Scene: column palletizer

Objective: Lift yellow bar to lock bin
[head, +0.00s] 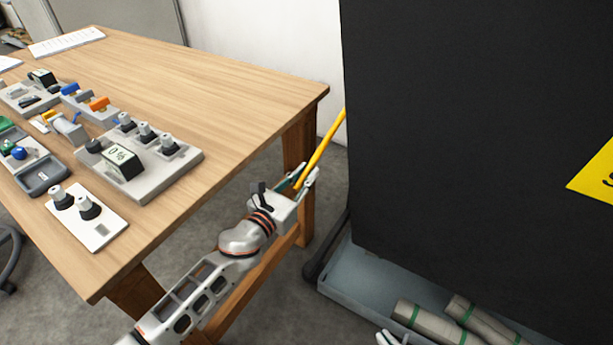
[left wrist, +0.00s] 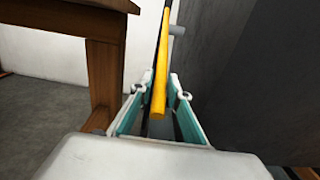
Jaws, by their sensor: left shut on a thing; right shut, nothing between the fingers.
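The yellow bar (head: 322,150) slants up and to the right beside the left edge of a tall black bin (head: 450,130). Its upper end is hidden behind the bin in the head view. My left gripper (head: 304,180) is shut on the bar near its lower end. In the left wrist view the bar (left wrist: 162,70) runs between the two fingers of my left gripper (left wrist: 157,100). My right gripper (head: 390,338) shows only in part at the bottom edge of the head view, shut and empty.
A wooden table (head: 215,85) with several control boxes (head: 140,160) stands at the left, its leg (head: 300,145) close to my left gripper. A grey tray (head: 345,270) under the bin holds rolled cylinders (head: 430,322). A white wall (head: 260,40) is behind.

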